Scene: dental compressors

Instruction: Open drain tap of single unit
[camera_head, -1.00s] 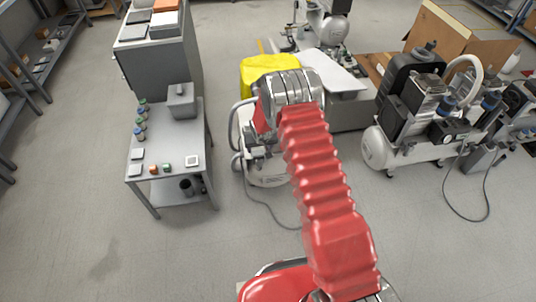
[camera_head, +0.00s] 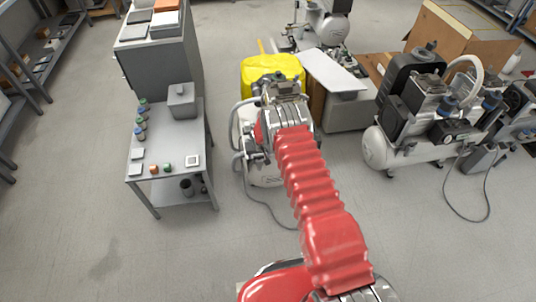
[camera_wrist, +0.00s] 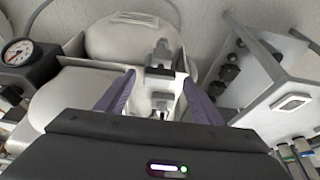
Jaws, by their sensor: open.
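The single unit is a white-tanked compressor (camera_head: 268,178) beside the small grey table, mostly hidden behind my arm in the head view. In the wrist view its pale tank (camera_wrist: 75,92) fills the left and middle. A small metal fitting, which looks like the drain tap (camera_wrist: 161,58), stands out near the middle. My gripper (camera_wrist: 160,80) is open, with its two purple fingers on either side of the line to this fitting. I cannot tell whether they touch it. The lower end of the fitting shows between the fingers.
A grey table (camera_head: 168,135) with bottles and small blocks stands close on the left; it is also close on the right in the wrist view (camera_wrist: 262,118). A pressure gauge (camera_wrist: 18,52) sits at left there. A yellow cover (camera_head: 272,72) and a twin compressor (camera_head: 408,150) stand beyond and right.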

